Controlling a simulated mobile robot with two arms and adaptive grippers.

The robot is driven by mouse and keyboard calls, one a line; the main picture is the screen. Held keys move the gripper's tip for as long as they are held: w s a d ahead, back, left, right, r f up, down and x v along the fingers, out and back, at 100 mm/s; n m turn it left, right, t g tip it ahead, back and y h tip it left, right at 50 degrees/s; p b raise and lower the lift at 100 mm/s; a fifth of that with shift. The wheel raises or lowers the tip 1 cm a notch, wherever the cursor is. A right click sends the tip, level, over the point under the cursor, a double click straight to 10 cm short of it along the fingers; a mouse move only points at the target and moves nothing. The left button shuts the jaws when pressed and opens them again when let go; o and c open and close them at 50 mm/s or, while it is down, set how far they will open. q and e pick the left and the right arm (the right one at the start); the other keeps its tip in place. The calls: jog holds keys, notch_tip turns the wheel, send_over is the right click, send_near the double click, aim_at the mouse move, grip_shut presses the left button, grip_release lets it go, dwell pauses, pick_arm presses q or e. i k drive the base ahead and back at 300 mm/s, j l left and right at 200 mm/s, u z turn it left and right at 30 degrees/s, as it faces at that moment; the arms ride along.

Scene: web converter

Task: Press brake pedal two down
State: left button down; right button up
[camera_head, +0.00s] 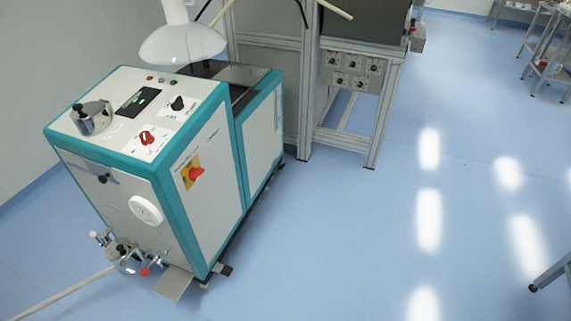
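A white machine cabinet with teal edges (215,171) stands at the left on the blue floor. Low at its front corner a flat grey metal plate (174,283) juts out near the floor, tilted down toward the front. Just right of it is a small black part (225,269) at the cabinet's base, which looks like a caster pedal. More small dark parts show along the cabinet's lower right edge. I cannot tell which of these is brake pedal two, or whether it is up or down. Neither of my grippers is in view.
Valves with a red knob (145,271) and a pale hose (62,300) stick out at the cabinet's lower front. An aluminium frame (378,120) stands behind it. Metal carts (546,68) are at the far right. The floor in the middle and right is clear.

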aim_at(282, 167)
jog(key=i+l+z, duration=0.1)
jog(key=i+l, duration=0.15)
jog(key=l, duration=0.25)
jog(key=i+l+z, duration=0.1)
jog(key=i+l, duration=0.2)
jog(key=l, duration=0.2)
jog(key=i+l+z, duration=0.15)
jog(key=i+l, duration=0.15)
jog(key=l, duration=0.15)
jog(key=i+u, duration=0.25)
jog(key=i, duration=0.3)
jog(key=i+l+u, duration=0.25)
jog(key=i, duration=0.25)
jog(key=i+l+u, duration=0.25)
jog(key=i, duration=0.25)
jog(key=i+l+u, duration=0.25)
jog(key=i, duration=0.25)
jog(key=i+l+u, duration=0.2)
jog(key=i+u, duration=0.2)
jog(key=i+l+u, duration=0.85)
jog(key=k+j, duration=0.05)
jog(key=k, duration=0.05)
